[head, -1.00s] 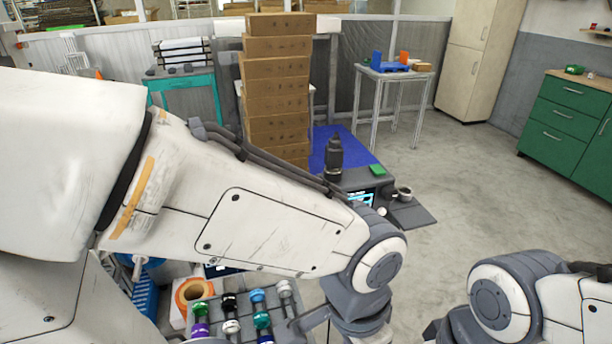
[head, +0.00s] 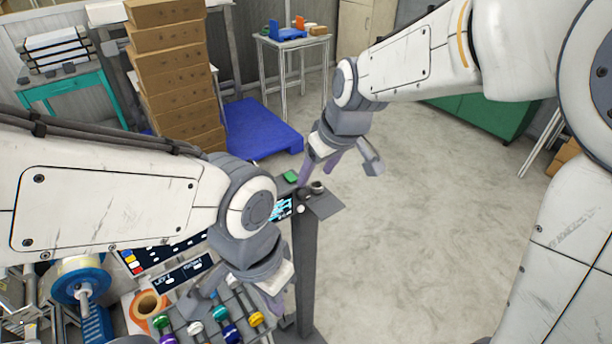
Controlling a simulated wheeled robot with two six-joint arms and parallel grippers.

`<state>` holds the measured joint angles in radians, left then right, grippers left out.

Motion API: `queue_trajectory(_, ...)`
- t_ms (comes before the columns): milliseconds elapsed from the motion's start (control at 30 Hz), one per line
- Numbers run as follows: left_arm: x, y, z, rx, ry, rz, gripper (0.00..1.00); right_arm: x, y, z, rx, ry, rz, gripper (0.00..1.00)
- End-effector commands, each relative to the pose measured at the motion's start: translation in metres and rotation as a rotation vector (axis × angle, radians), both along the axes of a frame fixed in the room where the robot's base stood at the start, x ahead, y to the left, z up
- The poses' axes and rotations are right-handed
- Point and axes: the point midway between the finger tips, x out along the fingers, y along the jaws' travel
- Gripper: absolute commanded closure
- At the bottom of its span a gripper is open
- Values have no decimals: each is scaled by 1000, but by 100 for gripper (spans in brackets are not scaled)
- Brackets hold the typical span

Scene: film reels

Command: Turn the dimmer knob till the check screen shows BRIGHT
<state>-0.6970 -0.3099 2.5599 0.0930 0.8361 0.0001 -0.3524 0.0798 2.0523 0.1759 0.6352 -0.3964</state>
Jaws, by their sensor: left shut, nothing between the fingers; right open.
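A small check screen (head: 281,208) with cyan marks faces me at the end of the bench; its text is too small to read. A small white round part (head: 300,209) sits beside it, and a dark round part (head: 317,187) stands on the grey ledge behind. I cannot tell which is the dimmer knob. My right gripper (head: 321,166) is open and empty, above and behind the ledge. My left gripper (head: 277,301) is shut and empty, pointing down, below the screen in the picture and near the rack of coloured spools.
The rack's coloured spools (head: 220,313) and an orange-and-white roll (head: 148,304) lie at lower left. A dark panel (head: 183,272) with lettering is behind them. A green block (head: 291,177) sits near the ledge (head: 325,206). Stacked cartons (head: 175,77) stand behind.

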Motion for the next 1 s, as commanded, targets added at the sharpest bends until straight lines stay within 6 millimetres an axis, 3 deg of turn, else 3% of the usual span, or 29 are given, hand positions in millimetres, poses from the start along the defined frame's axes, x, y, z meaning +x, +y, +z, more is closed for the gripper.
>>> queue_trajectory(400,0,0,10,0,0,1,100,21,17,-70,-2,6,2,33)
queue_trajectory(600,0,0,11,0,0,1,100,26,21,-83,-1,3,3,33)
queue_trajectory(867,0,0,11,0,0,1,100,26,21,-84,-1,2,2,33)
queue_trajectory(900,0,0,11,0,0,1,100,26,21,-84,-1,2,2,41)
queue_trajectory(1000,0,0,11,0,0,1,100,26,21,-84,-1,2,2,79)
